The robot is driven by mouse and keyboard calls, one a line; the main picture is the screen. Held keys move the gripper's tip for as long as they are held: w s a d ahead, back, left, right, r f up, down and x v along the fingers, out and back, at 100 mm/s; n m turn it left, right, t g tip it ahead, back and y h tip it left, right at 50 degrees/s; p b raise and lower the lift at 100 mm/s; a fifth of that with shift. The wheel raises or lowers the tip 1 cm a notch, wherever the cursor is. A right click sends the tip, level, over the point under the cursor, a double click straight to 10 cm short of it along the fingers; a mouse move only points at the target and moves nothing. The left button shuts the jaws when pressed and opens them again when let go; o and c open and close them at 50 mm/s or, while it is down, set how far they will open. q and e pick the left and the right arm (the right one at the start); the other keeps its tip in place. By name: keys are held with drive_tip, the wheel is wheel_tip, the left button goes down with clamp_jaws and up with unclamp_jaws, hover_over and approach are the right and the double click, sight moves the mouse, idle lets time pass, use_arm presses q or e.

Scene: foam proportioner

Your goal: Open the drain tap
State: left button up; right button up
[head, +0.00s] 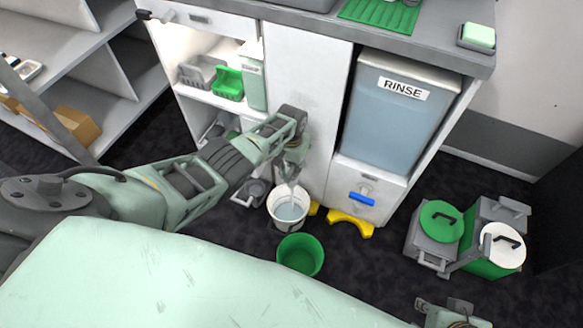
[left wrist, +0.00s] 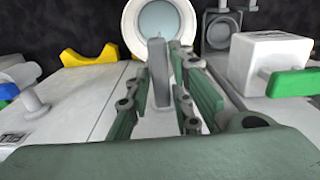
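A grey tap lever (left wrist: 158,72) stands out from the white cabinet front above a white bucket; I take it for the drain tap. My left gripper (left wrist: 160,75) is open, with one finger on each side of this lever; contact is not clear. In the head view the left gripper (head: 293,168) is low at the cabinet front and mostly hides the tap. The white bucket (head: 288,207) stands below with liquid in it, and shows in the left wrist view (left wrist: 130,28). My right gripper (head: 447,315) is partly visible at the lower right edge; its fingers are unclear.
A blue-handled valve (head: 361,198) sits under the RINSE tank (head: 397,112). A green bucket (head: 300,256) stands before the white one. Yellow floor blocks (head: 350,224) and green-and-grey containers (head: 440,221) stand right.

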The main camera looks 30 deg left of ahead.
sight(291, 170)
use_arm(q)
drive_tip(key=shift+o, duration=1.2)
use_arm(e)
drive_tip(key=shift+s, duration=0.1)
use_arm(q)
wheel_tip(291, 170, up, 12)
